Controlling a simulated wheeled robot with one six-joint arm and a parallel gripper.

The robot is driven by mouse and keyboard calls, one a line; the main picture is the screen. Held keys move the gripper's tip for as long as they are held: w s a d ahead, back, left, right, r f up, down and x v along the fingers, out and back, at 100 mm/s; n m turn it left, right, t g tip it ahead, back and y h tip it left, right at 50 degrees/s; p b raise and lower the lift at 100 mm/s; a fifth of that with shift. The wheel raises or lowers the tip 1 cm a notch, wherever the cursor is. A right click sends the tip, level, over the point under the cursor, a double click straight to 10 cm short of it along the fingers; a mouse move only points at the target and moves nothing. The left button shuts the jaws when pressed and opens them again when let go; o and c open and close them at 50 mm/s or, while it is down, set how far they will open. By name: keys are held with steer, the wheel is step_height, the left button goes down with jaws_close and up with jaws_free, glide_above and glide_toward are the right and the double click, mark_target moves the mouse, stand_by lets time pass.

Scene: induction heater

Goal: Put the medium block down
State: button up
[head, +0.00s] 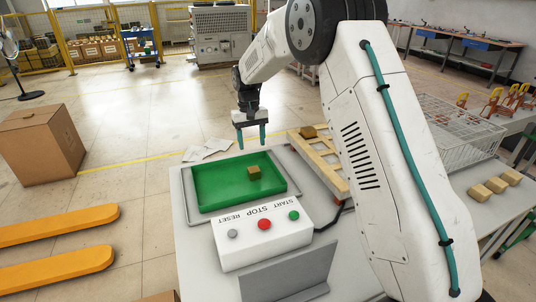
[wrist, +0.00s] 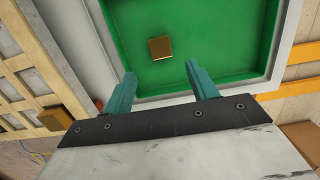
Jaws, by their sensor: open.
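A small tan-gold block (head: 254,172) lies in the green tray (head: 215,190). In the wrist view the block (wrist: 161,47) lies on the tray's green floor (wrist: 215,40), beyond my fingertips and apart from them. I cannot tell from its size whether it is the medium block. My gripper (head: 252,138) is open and empty, pointing down above the far edge of the tray. In the wrist view its two teal fingers (wrist: 161,76) stand wide apart with nothing between them.
A control box (head: 262,238) with START, STOP and RESET buttons stands in front of the tray. A wooden frame (head: 322,165) with another block (head: 308,131) lies to the right. More blocks (head: 496,184) sit on the right table, near a wire basket (head: 455,135).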

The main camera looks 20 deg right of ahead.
steer(key=s+d+r+t, duration=0.1)
steer(key=s+d+r, duration=0.1)
steer(key=s+r, duration=1.8)
steer(key=s+f, duration=0.2)
steer(key=s, duration=1.1)
steer(key=s+d+f+t, duration=0.1)
steer(key=s+f, duration=0.1)
steer(key=s, duration=1.2)
steer(key=shift+s+d+f+t, duration=0.15)
steer(key=shift+s+t, duration=0.1)
steer(key=shift+t, duration=0.05)
steer(key=shift+c, duration=0.4)
